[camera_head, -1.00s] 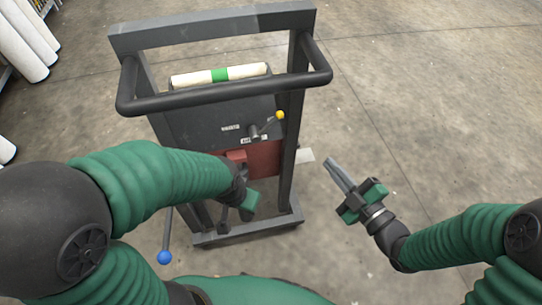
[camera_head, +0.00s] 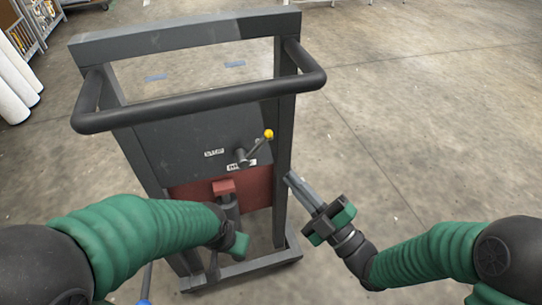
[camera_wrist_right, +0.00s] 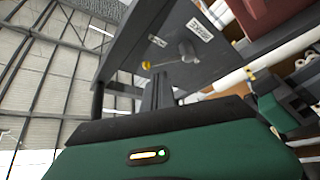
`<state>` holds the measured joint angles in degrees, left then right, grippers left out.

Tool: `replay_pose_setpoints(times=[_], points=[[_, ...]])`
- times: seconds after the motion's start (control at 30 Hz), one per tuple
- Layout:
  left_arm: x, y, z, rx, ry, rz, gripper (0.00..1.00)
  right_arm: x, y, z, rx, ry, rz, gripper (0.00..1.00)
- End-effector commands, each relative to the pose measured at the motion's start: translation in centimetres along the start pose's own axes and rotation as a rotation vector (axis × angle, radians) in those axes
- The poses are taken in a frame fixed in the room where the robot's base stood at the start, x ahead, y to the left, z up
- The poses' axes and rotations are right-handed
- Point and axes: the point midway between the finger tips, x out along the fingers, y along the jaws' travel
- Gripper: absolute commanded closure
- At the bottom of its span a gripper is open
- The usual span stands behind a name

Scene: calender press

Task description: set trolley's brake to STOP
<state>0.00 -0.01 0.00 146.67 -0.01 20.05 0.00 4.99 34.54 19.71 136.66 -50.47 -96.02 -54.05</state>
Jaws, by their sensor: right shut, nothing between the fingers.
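The trolley (camera_head: 185,28) is a dark grey frame with a black handlebar. Its dark panel carries the brake lever (camera_head: 254,149), whose yellow knob points up and right.
A red block (camera_head: 223,187) and red plate stand below the panel. A blue knob (camera_head: 145,300) shows at the bottom edge. White rolls (camera_head: 12,98) and racks stand at the far left. The floor right of the trolley is clear.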

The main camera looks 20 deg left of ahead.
Motion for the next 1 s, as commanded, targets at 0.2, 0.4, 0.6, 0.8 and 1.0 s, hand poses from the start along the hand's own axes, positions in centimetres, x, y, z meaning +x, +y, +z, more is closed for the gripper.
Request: replay_pose_setpoints(times=[0.2, 0.4, 0.6, 0.8, 1.0], points=[[1.0, 0.0, 0.2, 0.000, 0.000, 0.000, 0.64, 4.7, -0.2, 0.0, -0.001, 0.003, 0.001, 1.00], [1.7, 0.0, 0.4, 0.000, 0.000, 0.000, 0.64, 7.5, -0.1, 0.1, 0.000, 0.001, 0.000, 1.00], [1.8, 0.0, 0.4, 0.000, 0.000, 0.000, 0.64, 8.3, 0.0, 0.0, 0.001, -0.001, 0.001, 1.00], [1.7, 0.0, 0.4, 0.000, 0.000, 0.000, 0.64, 8.2, 0.0, 0.0, 0.001, -0.001, 0.000, 1.00], [1.7, 0.0, 0.4, 0.000, 0.000, 0.000, 0.64, 8.3, 0.1, -0.1, -0.014, -0.001, -0.010, 1.00]])
